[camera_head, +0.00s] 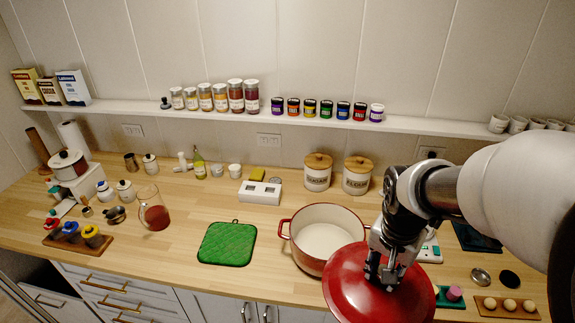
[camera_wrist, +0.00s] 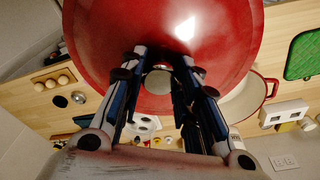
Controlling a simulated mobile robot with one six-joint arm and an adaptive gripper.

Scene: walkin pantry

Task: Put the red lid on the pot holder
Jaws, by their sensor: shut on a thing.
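The red lid (camera_head: 350,290) is held by my gripper (camera_head: 384,279), which is shut on its knob. The lid hangs at the front right of the counter, beside and partly in front of the red pot. In the wrist view the lid (camera_wrist: 110,50) fills the upper middle, with its round knob (camera_wrist: 158,82) between the fingers of my gripper (camera_wrist: 160,75). The pot holder (camera_head: 227,244) is a green quilted square lying flat on the counter, left of the pot. It also shows at the right edge of the wrist view (camera_wrist: 303,57).
The open red pot (camera_head: 285,240) stands between the pot holder and the lid. A glass jug with red liquid (camera_head: 154,212) stands left of the pot holder. An egg tray (camera_head: 505,307) lies at right. Counter around the pot holder is clear.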

